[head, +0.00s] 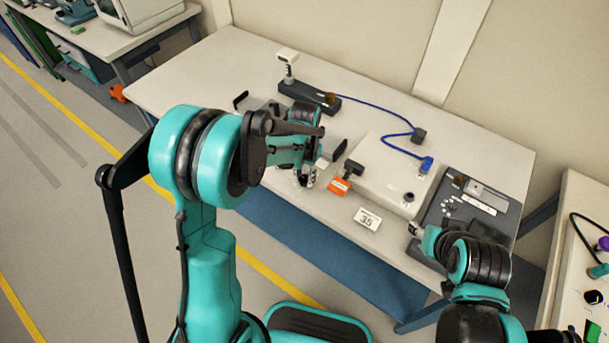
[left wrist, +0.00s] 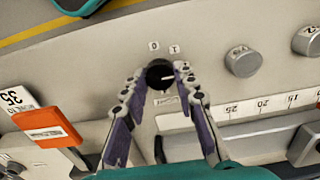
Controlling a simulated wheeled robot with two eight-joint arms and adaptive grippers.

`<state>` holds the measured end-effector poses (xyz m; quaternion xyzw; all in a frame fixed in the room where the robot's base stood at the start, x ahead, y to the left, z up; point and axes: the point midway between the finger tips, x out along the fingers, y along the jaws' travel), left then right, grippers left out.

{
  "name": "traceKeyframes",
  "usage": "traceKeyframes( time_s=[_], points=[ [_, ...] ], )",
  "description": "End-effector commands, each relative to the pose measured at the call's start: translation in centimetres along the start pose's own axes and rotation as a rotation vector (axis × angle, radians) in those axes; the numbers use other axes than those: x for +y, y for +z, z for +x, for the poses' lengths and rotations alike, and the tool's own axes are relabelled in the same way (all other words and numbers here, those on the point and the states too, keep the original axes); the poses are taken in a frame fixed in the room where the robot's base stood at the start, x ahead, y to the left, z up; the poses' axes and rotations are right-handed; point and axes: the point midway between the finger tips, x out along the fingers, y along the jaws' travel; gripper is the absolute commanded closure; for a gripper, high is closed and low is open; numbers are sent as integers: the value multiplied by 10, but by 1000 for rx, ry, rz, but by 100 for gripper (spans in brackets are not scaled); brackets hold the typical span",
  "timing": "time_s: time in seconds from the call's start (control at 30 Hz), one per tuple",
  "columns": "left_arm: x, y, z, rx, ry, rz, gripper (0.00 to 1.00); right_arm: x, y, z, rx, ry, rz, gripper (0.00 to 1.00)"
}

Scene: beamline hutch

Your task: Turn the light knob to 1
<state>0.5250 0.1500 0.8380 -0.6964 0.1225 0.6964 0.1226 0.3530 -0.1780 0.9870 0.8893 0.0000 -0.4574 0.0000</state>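The light knob (left wrist: 160,74) is a round black knob with a white mark on its right side, seen in the left wrist view. The labels 0 (left wrist: 154,46) and 1 (left wrist: 174,48) are printed beyond it. My left gripper (left wrist: 160,72) has one finger on each side of the knob. The right finger is very close to it, and a narrow gap shows on the left; contact is unclear. In the head view my left gripper (head: 307,178) is at the table's front edge and the knob cannot be made out. My right gripper (head: 415,229) is small and partly hidden, beside the dark tray.
A blue cable (head: 380,108) crosses the table (head: 222,75).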

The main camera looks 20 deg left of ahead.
Motion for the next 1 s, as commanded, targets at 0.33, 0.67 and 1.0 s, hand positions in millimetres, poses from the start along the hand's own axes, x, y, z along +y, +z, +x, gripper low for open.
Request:
traceKeyframes(
  time_s=[0.33, 0.67, 1.0],
  points=[
    [0, 0, 0, 0, 0, -59, 100, 0, 0, 0, 0, 0, 0, 55],
    [0, 0, 0, 0, 0, -292, 100, 0, 0, -1, 0, 0, 0, 55],
    [0, 0, 0, 0, 0, -569, 100, 0, -1, -1, 0, 0, 0, 55]
  ],
)
